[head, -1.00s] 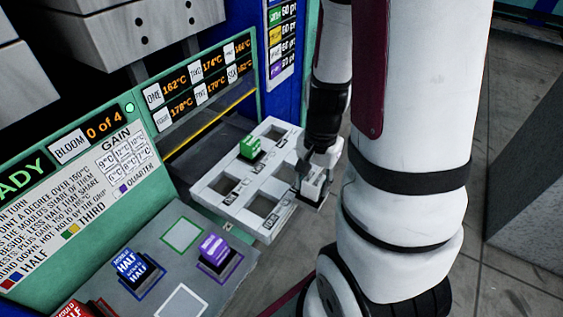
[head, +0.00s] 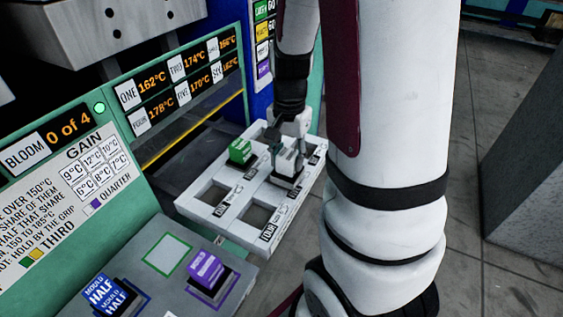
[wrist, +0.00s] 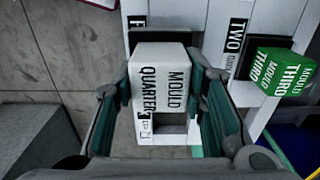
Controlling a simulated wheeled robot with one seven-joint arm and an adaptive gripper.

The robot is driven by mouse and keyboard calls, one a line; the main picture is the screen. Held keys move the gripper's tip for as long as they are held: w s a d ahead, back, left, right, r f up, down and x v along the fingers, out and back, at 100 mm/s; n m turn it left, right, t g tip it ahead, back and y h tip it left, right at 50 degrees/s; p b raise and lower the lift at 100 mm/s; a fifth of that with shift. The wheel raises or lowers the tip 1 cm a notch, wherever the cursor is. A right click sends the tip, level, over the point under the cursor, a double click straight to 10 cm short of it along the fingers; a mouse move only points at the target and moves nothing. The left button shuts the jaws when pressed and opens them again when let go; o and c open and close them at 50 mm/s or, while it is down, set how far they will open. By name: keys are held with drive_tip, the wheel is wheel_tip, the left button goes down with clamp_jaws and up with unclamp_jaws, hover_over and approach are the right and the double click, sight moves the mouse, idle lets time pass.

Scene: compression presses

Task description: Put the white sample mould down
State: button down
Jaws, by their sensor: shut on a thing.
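The white sample mould (wrist: 162,75), marked MOULD QUARTER, is held between the two fingers of my gripper (wrist: 163,112) in the wrist view. In the head view my gripper (head: 287,165) points down over the front row of a white tray (head: 204,207) with square pockets. The white mould (head: 286,158) shows between the fingers there, partly hidden by them. A dark pocket shows beside the mould in the wrist view. I cannot tell whether the mould touches the tray. A green mould (head: 240,151) sits in the tray's back row, by the label TWO.
A grey shelf (head: 150,290) in front of the tray holds a purple mould (head: 206,268) and a blue mould (head: 104,293). A green-outlined square (head: 167,254) there is empty. The press panel (head: 180,85) stands behind the tray. A grey block (head: 530,160) stands on the floor at the right.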

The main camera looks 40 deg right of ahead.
drive_tip(key=w, duration=0.2)
drive_tip(key=shift+w+d+f, duration=0.1)
drive_tip(key=shift+w+d, duration=0.15)
drive_tip(key=shift+w, duration=0.05)
drive_tip(key=shift+f, duration=1.75)
drive_tip(key=shift+f+b, duration=0.15)
drive_tip(key=shift+b, duration=0.15)
drive_tip(key=c, duration=1)
unclamp_jaws()
wheel_tip(320, 180, up, 11)
drive_tip(key=shift+r+p, duration=0.15)
drive_tip(key=shift+p, duration=0.55)
drive_tip(key=s+a+r+n+t, duration=0.2)
drive_tip(key=s+a+r+n, duration=0.45)
drive_tip(key=a+r, duration=0.35)
drive_tip(key=s+a+n+t, duration=0.1)
drive_tip(key=s+a+n, duration=0.6)
drive_tip(key=s, duration=0.2)
drive_tip(key=shift+s+a+r+t, duration=0.15)
drive_tip(key=shift+a+r+t, duration=0.1)
drive_tip(key=shift+a+t, duration=0.15)
